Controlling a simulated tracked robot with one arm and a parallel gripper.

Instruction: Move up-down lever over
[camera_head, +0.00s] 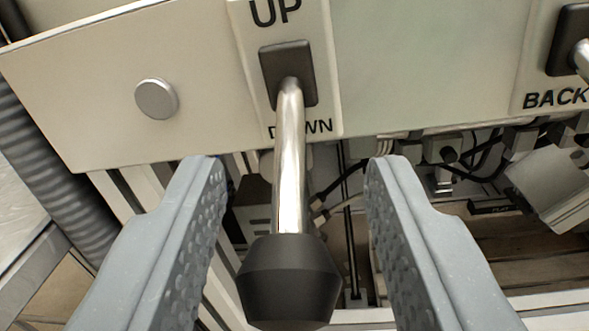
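The up-down lever (290,165) is a shiny metal rod with a black knob (289,282) at its end. It comes out of a dark square mount (271,66) on a pale panel, between the printed words UP and DOWN. The rod points out toward me and downward in the picture, across the DOWN label. My gripper (291,175) is open, with one grey finger to the left of the lever and one to the right. Clear gaps show on both sides, and neither finger appears to touch the rod or knob.
A round metal button (156,99) is on the panel (420,60) to the left. Another lever mount (572,38), labelled BACK, is at the right edge. Cables and machine parts (450,160) show below the panel, and a ribbed dark hose (45,170) runs down the left.

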